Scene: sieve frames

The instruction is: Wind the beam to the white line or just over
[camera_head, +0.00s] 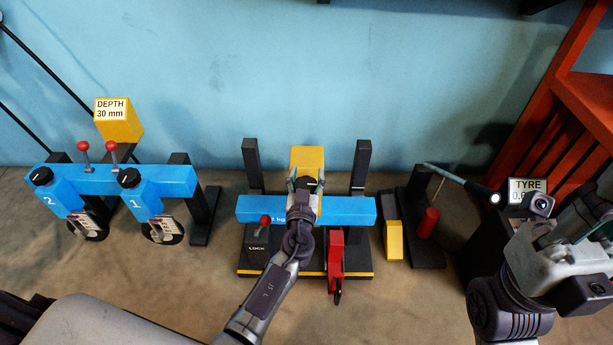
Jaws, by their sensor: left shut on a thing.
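The blue beam (349,211) lies level across the middle stand, in front of two dark upright posts (251,165) and (361,166). A yellow block (307,156) rises at the beam's middle. My left gripper (306,184) reaches over the beam from the front. It is shut on a small dark knob at the yellow block, mostly hidden by the fingers. The gripper also hides the beam's middle and part of its lettering. I cannot make out a white line on the posts. My right arm's wrist shows at the right edge; its fingers cannot be made out.
A red lever (264,222) stands by the LOCK label, and a red part (336,258) hangs at the stand's front. Left is a blue two-dial frame (90,180) with a yellow DEPTH sign (118,120). Right are a red cylinder (428,222), a TYRE box (528,190) and orange shelving (585,95).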

